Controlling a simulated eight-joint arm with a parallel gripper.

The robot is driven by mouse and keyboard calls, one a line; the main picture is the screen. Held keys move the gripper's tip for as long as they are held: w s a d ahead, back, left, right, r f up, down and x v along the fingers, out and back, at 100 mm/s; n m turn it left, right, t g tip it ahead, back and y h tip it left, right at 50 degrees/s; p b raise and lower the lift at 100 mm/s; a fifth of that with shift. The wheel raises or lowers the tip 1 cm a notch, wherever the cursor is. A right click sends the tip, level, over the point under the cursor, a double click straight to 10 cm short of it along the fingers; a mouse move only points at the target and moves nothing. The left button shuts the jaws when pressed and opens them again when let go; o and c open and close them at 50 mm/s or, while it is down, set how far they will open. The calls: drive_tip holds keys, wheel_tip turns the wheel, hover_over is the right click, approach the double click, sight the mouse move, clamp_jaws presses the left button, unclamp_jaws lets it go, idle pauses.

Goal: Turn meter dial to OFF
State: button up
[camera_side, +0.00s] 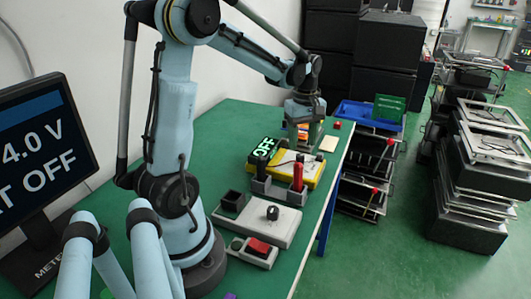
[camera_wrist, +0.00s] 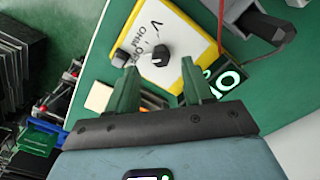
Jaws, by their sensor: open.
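The yellow meter (camera_side: 316,170) lies on the green bench below my gripper in the side view. In the wrist view the meter (camera_wrist: 202,19) has a pale face with V, OHM and OFF lettering around a black dial (camera_wrist: 161,54). A small light mark shows on the dial; its exact setting is hard to read. My gripper (camera_wrist: 160,68) is open, its two green fingers apart and the dial seen between their tips, with no clear contact. In the side view my gripper (camera_side: 303,128) is above the meter's far end, and the dial is hard to make out.
Red and black probes stand in a grey holder (camera_side: 268,189). Nearer are a grey box with a black knob (camera_side: 272,212) and a red switch (camera_side: 258,246). A monitor (camera_side: 40,150) stands left; a blue tray (camera_side: 360,112) lies beyond.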

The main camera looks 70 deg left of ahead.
sight(301, 156)
wheel_tip(301, 156, up, 7)
idle(0.3)
drive_tip(key=s+d+f+m+t, duration=0.1)
drive_tip(key=s+d+m+t, duration=0.2)
drive_tip(key=d+m, duration=0.6)
drive_tip(key=s+d+f+m+t, duration=0.1)
drive_tip(key=d+m+t, duration=0.3)
drive_tip(key=d+m, duration=0.5)
drive_tip(key=shift+s+d, duration=0.65)
drive_tip(key=shift+s, duration=0.25)
drive_tip(key=shift+f, duration=0.1)
